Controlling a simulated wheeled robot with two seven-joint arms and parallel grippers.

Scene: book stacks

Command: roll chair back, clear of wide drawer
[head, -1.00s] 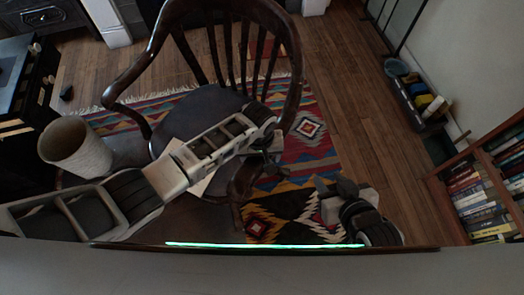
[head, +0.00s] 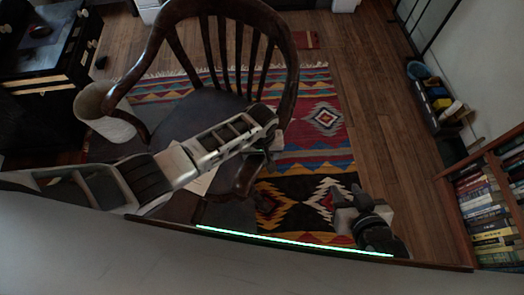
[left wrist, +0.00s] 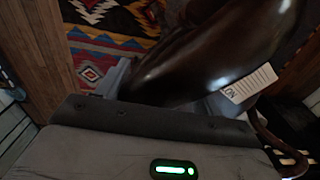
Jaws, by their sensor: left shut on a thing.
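The dark wooden chair (head: 290,60) has a curved rail, a spindle back and a dark seat (head: 205,103), and stands upright on the patterned rug. My left gripper (head: 262,152) is shut on the chair's curved arm at its near right side. In the left wrist view the glossy brown chair arm (left wrist: 190,60) lies between the fingers, partly hiding them. My right gripper (head: 350,195) is empty and open, low over the rug, apart from the chair. I cannot make out the wide drawer; a black cabinet with knobs (head: 50,65) stands at the far left.
A pale round bin (head: 110,112) stands left of the chair, partly behind its arm. The rug (head: 325,118) covers the floor's middle. A bookcase (head: 485,215) is at the right, with a dark tray of small items (head: 437,100) by the wall. Bare wood floor (head: 385,120) lies between.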

